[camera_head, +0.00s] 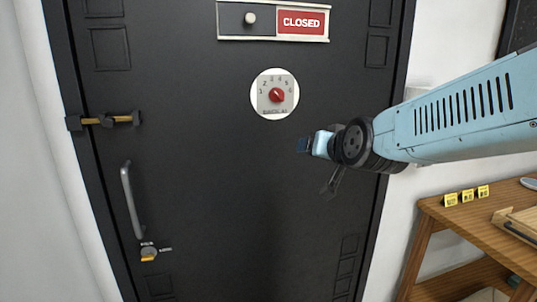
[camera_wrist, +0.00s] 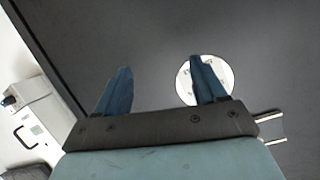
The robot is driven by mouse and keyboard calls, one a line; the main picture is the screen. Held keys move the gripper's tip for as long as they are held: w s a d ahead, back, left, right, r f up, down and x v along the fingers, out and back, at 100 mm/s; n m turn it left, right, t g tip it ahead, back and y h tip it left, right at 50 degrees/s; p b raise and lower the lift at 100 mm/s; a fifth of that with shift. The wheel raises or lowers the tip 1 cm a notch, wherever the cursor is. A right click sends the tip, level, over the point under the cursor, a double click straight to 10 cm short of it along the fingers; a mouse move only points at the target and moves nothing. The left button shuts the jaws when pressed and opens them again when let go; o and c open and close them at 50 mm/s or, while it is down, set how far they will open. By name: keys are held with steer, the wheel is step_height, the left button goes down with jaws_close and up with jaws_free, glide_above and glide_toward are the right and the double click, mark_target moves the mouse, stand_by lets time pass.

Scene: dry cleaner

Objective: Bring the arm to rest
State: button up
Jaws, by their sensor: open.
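My light-blue arm (camera_head: 465,110) reaches in from the right in the head view, in front of a dark door (camera_head: 230,200). My gripper (camera_head: 303,145) is at its end, right of and below the round white dial plate with a red knob (camera_head: 277,96). In the wrist view my gripper (camera_wrist: 162,80) has its two blue fingers spread apart with nothing between them. The right finger overlaps part of the white dial plate (camera_wrist: 186,85), and the knob is not clear there. I cannot tell how far the fingers are from the door.
The door carries a red CLOSED slider sign (camera_head: 302,22), a brass bolt (camera_head: 105,120), a pull handle (camera_head: 131,200) and a yellow-tipped lock (camera_head: 148,254). A wooden table (camera_head: 465,225) with small yellow tags (camera_head: 467,196) stands at the right, below my arm.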

steer(key=s+d+f+g+h, duration=0.1)
steer(key=s+d+f+g, duration=0.1)
steer(key=s+d+g, duration=0.2)
steer(key=s+d+f+g+h, duration=0.2)
steer(key=s+d, duration=0.6)
steer(key=s, duration=0.5)
steer(key=shift+s+f+n+g, duration=0.15)
steer(key=shift+f+n+g, duration=0.2)
steer(key=shift+g, duration=0.55)
steer(key=shift+r, duration=0.1)
